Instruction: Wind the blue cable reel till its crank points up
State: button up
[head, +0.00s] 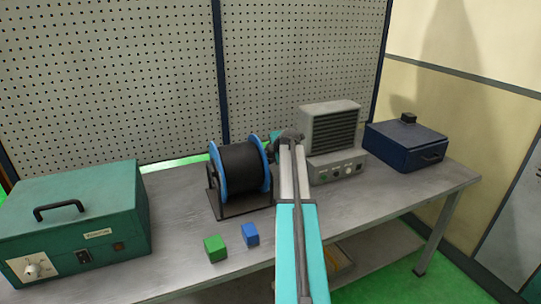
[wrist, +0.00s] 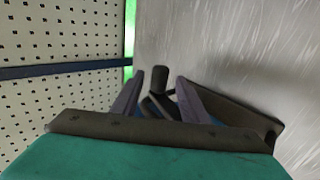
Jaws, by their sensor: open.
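The cable reel (head: 241,168) has blue flanges and black cable and stands in a dark frame on the bench in the head view. My gripper (wrist: 159,77) is at the reel's right side, its fingers hidden behind my arm in the head view. In the wrist view its two grey fingers are apart. A dark knob (wrist: 160,74), apparently the crank's handle, shows between and beyond the fingertips. Bits of the blue flange (wrist: 171,113) show between the fingers. Contact with the knob cannot be told. The crank is hidden in the head view, so its direction is unclear.
A green cube (head: 215,248) and a blue cube (head: 250,235) lie in front of the reel. A teal case (head: 75,225) stands left, a grey vented unit (head: 332,140) and a dark blue box (head: 405,145) right. A pegboard (head: 110,80) rises behind.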

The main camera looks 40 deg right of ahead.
grip_shut()
jog(key=shift+s+d, duration=0.1)
jog(key=shift+d, duration=0.05)
jog(key=shift+a, duration=0.25)
jog(key=shift+w+a+b, duration=0.1)
jog(key=shift+w+b, duration=0.1)
jog(key=shift+b, duration=0.2)
